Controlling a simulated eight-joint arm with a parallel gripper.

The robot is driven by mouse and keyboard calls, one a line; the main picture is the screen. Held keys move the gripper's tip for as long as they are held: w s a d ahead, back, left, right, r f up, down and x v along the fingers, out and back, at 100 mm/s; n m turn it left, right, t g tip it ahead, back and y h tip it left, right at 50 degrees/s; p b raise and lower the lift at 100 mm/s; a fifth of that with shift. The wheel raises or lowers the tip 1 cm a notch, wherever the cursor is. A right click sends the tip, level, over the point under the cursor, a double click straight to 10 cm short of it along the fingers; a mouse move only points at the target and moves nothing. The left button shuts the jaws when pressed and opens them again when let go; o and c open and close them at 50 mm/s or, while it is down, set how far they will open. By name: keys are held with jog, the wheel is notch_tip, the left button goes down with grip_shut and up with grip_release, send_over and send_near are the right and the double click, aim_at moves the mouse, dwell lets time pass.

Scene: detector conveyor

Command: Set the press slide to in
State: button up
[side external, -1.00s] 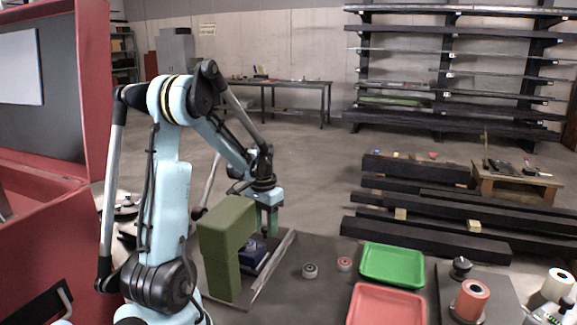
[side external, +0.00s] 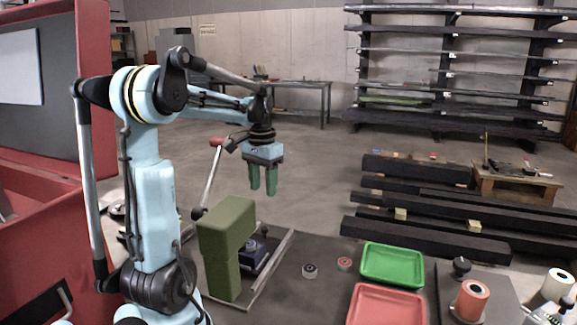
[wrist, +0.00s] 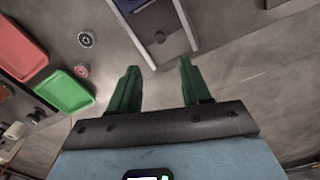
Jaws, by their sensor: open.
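The press has an olive-green frame (side external: 220,262) on the dark work surface, beside my arm. Its dark blue slide block (side external: 254,258) sits between pale rails, partly under and beside the frame's overhang; the frame hides part of it. A small knob (side external: 264,230) stands on the slide's outer end and also shows in the wrist view (wrist: 160,37). My gripper (side external: 263,188) hangs above the slide, with its green fingers pointing down. In the wrist view the fingers (wrist: 160,66) are apart, with nothing between them.
A green tray (side external: 392,264) and a red tray (side external: 386,305) lie to the right. Two small round parts, one grey (side external: 309,271) and one red (side external: 344,264), lie between press and trays. A silver lever with a red end (side external: 216,142) rises behind the press.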

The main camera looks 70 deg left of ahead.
jog(key=shift+r, duration=0.2)
notch_tip(320, 180, up, 5)
send_over(265, 227)
notch_tip(265, 227, down, 17)
jog(key=m, duration=1.4)
jog(key=shift+f, duration=0.1)
jog(key=shift+c, duration=0.2)
grip_shut()
dwell(0.3)
